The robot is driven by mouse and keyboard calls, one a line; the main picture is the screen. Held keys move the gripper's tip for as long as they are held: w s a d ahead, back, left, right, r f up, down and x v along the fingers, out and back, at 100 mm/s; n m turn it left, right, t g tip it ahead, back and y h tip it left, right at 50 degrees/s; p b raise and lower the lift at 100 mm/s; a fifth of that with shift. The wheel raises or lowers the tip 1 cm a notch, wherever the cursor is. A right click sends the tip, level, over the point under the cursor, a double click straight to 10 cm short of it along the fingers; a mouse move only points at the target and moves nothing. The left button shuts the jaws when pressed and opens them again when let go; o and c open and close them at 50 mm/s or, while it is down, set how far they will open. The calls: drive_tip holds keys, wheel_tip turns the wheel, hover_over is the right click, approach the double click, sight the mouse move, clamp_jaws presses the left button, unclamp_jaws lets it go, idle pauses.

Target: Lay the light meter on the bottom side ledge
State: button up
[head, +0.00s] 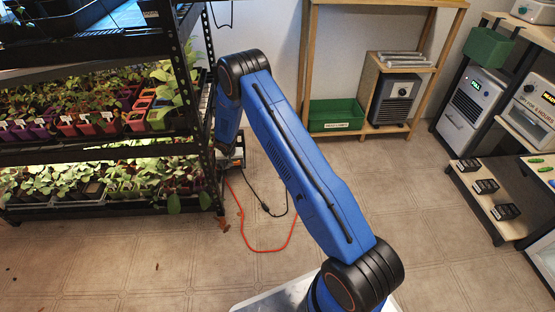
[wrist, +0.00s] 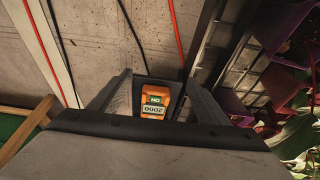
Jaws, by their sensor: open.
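The light meter is a small orange box with a lit display (wrist: 153,103). In the wrist view it shows between the two fingers of my gripper (wrist: 160,82), which stand apart on either side of it. I cannot tell whether the fingers touch it. In the head view my gripper (head: 227,146) is low beside the right end of the black seedling rack (head: 190,70), largely hidden by my arm. A small dark shape with an orange spot shows just under it; the ledge itself is hard to make out there.
Potted seedlings (head: 85,122) fill the rack's shelves. A red cable (head: 262,250) and a black cable lie on the tiled floor by the rack. A wooden shelf with a green crate (head: 335,115) stands at the back. The middle floor is open.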

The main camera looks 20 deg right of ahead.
wheel_tip(320, 180, up, 14)
drive_tip(key=s+d, duration=0.1)
drive_tip(key=d, duration=0.2)
drive_tip(key=s+d+r, duration=0.2)
drive_tip(key=s+r, duration=0.3)
drive_tip(key=r, duration=0.5)
drive_tip(key=s+d+r, duration=0.2)
drive_tip(key=s+r, duration=0.4)
drive_tip(key=r, duration=0.4)
drive_tip(key=s+d+r, duration=0.2)
drive_tip(key=s+r, duration=0.3)
drive_tip(key=r, duration=0.5)
drive_tip(key=s+d+r+n, duration=0.1)
drive_tip(key=s+r, duration=0.3)
drive_tip(key=s, duration=0.6)
drive_tip(key=s+d+r+n+t, duration=0.1)
drive_tip(key=s+r, duration=0.4)
drive_tip(key=s, duration=0.6)
drive_tip(key=s+d+r+n, duration=0.1)
drive_tip(key=s+r, duration=0.3)
drive_tip(key=s, duration=0.6)
drive_tip(key=s+f+y, duration=0.1)
drive_tip(key=s, duration=1.1)
drive_tip(key=shift+s+a+n+t, duration=0.15)
drive_tip(key=shift+a+n+t, duration=0.15)
drive_tip(key=shift+a, duration=0.15)
